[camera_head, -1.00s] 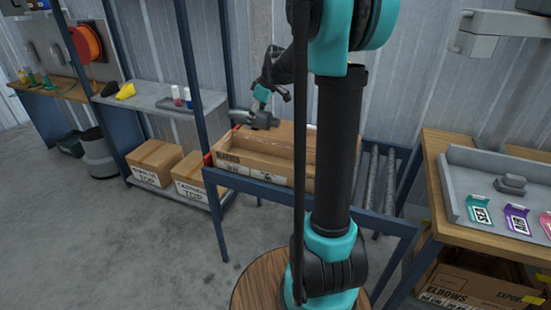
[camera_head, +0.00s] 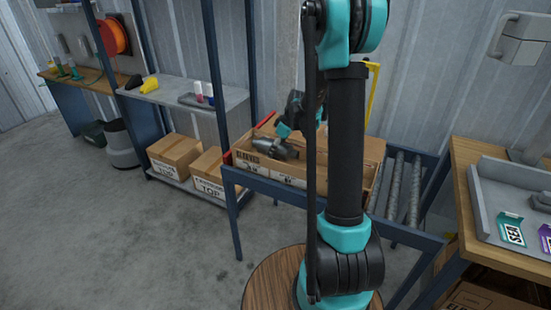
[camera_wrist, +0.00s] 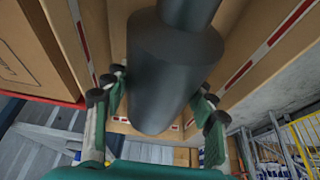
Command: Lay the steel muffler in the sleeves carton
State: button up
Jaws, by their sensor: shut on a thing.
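The steel muffler is a dark grey cylinder with a narrower pipe end. In the head view the muffler (camera_head: 276,148) is at the left end of an open carton (camera_head: 252,163) on the roller stand, at rim height or a little below. The carton's label is too small to read surely. My gripper (camera_head: 285,131) is above the muffler, partly hidden by my arm. In the wrist view my gripper (camera_wrist: 160,102) is shut around the muffler (camera_wrist: 165,65), fingers on both sides. Cardboard walls with red-and-white tape flank it. Whether it touches the carton floor is hidden.
A blue-framed roller stand (camera_head: 405,190) carries the carton, with bare rollers to the right. Blue shelf posts (camera_head: 214,70) stand left of it. Two closed cartons (camera_head: 175,150) sit on the low shelf. A wooden bench with a grey tray (camera_head: 492,195) is at right.

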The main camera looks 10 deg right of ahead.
aim_at(275, 158)
jog(key=shift+f, duration=2.15)
jog(key=shift+f, duration=0.15)
jog(key=o, duration=1.6)
jog(key=v, duration=1.2)
jog(key=shift+a, duration=0.15)
jog(key=s+f+m+h, duration=0.1)
jog(key=s+m, duration=0.2)
jog(key=s, duration=0.6)
jog(key=s+f+m+t+h, duration=0.1)
jog(key=s+m, duration=0.3)
jog(key=s, duration=0.5)
jog(key=s+f+m+h, duration=0.1)
jog(key=s+f+m, duration=0.1)
jog(key=s, duration=0.7)
jog(key=shift+s+d+f+m+h, duration=0.15)
jog(key=shift+s+d+m+h, duration=0.2)
jog(key=shift+m, duration=0.55)
jog(key=shift+a, duration=0.1)
